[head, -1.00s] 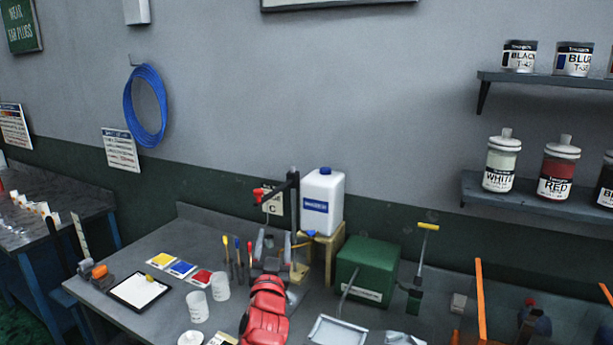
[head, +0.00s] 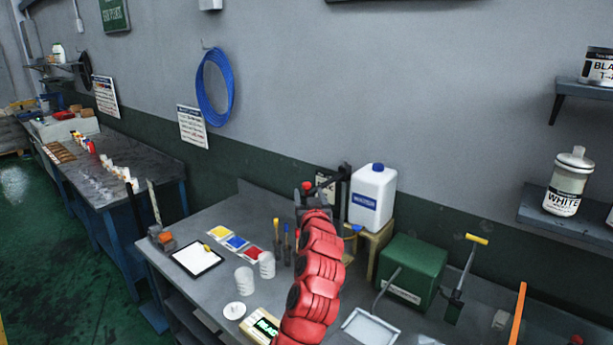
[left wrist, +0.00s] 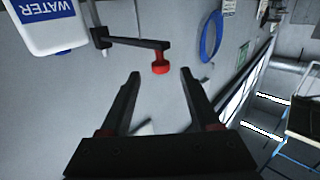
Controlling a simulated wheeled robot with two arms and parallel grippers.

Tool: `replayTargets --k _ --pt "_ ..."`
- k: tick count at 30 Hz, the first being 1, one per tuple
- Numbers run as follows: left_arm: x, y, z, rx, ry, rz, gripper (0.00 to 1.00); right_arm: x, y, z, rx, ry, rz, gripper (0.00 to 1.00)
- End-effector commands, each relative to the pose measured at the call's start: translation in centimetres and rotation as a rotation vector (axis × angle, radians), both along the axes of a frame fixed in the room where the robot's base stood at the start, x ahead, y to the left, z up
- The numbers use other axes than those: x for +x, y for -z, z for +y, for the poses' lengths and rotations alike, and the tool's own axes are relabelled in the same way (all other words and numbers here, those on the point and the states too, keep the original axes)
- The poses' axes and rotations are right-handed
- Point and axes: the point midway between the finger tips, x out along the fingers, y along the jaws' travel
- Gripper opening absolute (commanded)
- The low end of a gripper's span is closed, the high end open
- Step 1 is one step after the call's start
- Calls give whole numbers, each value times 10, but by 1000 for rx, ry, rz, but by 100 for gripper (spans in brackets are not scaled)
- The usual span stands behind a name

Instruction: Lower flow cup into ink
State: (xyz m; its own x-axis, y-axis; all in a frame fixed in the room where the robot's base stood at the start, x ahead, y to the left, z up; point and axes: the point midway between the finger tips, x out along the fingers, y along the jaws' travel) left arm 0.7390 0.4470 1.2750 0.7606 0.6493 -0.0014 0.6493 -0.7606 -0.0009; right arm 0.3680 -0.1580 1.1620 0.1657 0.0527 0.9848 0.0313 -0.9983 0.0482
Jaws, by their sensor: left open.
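My left gripper (head: 311,198) is at the end of my red arm, raised over the back of the bench. In the left wrist view its two black fingers (left wrist: 160,76) are apart, with nothing between them. A red knob (left wrist: 160,64) on a dark stand arm (left wrist: 128,41) lies just beyond the fingertips; it also shows above the gripper in the head view (head: 307,186). I cannot make out a flow cup for certain. Two white cups (head: 244,279) (head: 267,265) stand on the bench left of my arm; their contents are not clear. My right gripper is out of view.
A white water jug (head: 372,200) on a wooden stand (head: 378,246) is just right of my gripper. A green box (head: 410,270) stands further right. Yellow, blue and red cards (head: 236,242) and a clipboard (head: 195,259) lie left on the grey bench (head: 170,232).

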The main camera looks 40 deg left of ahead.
Motion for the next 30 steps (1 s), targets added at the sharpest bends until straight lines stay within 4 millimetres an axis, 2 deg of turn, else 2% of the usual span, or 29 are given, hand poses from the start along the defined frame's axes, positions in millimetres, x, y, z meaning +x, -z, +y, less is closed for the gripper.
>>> replayTargets --k 3,15,21,30 --pt "15 -5 14 -1 -3 0 63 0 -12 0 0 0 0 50" --pt "55 -2 48 -1 -4 0 63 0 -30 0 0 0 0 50" --pt "64 -2 55 0 -2 -1 63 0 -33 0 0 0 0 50" --pt "66 -1 56 1 0 -2 63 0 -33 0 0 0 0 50"
